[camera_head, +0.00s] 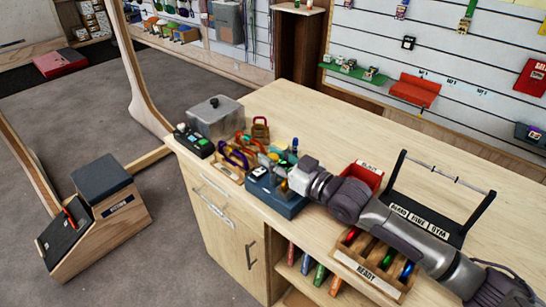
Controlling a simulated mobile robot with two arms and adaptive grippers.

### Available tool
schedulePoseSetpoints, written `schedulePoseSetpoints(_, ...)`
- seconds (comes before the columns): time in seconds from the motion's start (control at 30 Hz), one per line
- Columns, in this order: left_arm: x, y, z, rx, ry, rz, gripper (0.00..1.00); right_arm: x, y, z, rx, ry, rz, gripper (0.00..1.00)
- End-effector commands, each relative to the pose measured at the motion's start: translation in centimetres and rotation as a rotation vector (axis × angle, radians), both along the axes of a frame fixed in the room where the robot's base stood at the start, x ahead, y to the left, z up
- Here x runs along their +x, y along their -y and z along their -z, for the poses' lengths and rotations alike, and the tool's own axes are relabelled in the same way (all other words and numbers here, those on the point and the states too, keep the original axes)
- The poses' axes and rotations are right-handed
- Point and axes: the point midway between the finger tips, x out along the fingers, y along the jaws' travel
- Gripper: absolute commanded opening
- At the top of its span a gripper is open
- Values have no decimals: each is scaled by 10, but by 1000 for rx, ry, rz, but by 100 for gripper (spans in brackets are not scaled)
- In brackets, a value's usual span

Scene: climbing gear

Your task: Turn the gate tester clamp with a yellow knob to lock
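The blue box (275,197) on the front part of the wooden counter seems to be the gate tester. Small coloured parts sit on and around its top, but a yellow knob on a clamp cannot be picked out for certain. My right arm reaches in from the lower right, and my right gripper (281,166) is at the top of the blue box, covering part of it. The fingers are too small and mixed with the parts behind to show whether they are open or shut, or touching anything. My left gripper is out of view.
A wooden tray with carabiners (233,161), a grey metal box (215,118) and a black device (195,142) stand left of the blue box. A red bin (368,174), a black rack (440,212) and the "READY" tray (366,275) are rightward. The counter's back (320,115) is clear.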

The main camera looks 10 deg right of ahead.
Motion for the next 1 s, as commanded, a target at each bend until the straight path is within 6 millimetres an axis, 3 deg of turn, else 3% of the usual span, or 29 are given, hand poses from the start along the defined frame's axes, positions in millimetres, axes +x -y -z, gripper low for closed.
schedulePoseSetpoints(0.03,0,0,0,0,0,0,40,1,1,-2,0,4,2,38)
schedulePoseSetpoints(0.13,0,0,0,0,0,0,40,1,0,-2,0,4,1,54)
schedulePoseSetpoints(0.47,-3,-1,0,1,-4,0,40,-1,2,-1,0,1,1,55)
schedulePoseSetpoints(1.0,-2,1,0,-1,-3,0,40,-55,47,-1,1,1,1,55)
